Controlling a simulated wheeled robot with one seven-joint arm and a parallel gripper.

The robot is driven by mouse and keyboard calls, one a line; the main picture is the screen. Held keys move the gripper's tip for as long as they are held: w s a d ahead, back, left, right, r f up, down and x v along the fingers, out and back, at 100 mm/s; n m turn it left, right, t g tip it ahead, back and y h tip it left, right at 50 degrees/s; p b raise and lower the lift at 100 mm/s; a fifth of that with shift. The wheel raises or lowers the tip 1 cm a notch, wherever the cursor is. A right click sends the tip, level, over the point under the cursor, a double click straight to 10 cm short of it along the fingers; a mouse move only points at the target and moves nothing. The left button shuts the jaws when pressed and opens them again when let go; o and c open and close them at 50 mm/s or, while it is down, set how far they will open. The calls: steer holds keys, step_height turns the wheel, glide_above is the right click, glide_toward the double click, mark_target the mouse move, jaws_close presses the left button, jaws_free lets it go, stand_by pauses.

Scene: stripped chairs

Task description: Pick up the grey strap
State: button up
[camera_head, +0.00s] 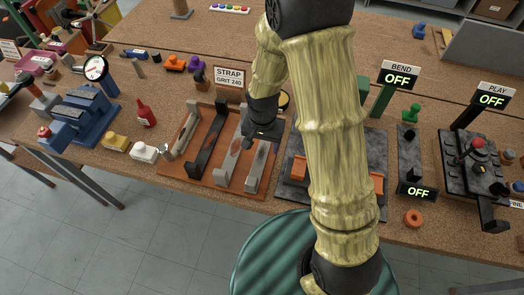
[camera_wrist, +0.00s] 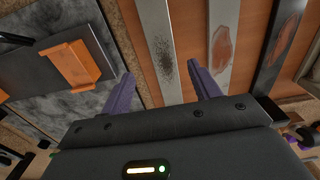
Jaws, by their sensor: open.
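An orange tray (camera_head: 205,177) sits on the bench with straps lying lengthwise in it. One grey strap (camera_head: 258,168) has a dark speckled patch; it also shows in the wrist view (camera_wrist: 158,45). Beside it lies another grey strap (camera_head: 228,168) with a reddish-brown stain, also in the wrist view (camera_wrist: 222,42). A dark strap (camera_head: 203,150) with a reddish stain lies on the far side of that one. My gripper (camera_head: 262,138) is over the tray at the speckled strap. In the wrist view my gripper (camera_wrist: 163,86) is open, its two purple fingers on either side of the speckled strap's line. Contact cannot be told.
A sign reading STRAP GRIT 240 (camera_head: 229,78) stands behind the tray. A dark slab with orange blocks (camera_head: 298,168) lies close on the right, also in the wrist view (camera_wrist: 75,65).

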mark_target(261, 157)
steer(key=shift+f, duration=0.15)
steer(key=f, duration=0.2)
steer(key=f+p, duration=0.1)
steer(key=shift+s+a+f, duration=0.1)
steer(key=shift+a+f, duration=0.2)
steer(key=shift+f, duration=0.7)
jaws_close()
steer(key=shift+r, duration=0.15)
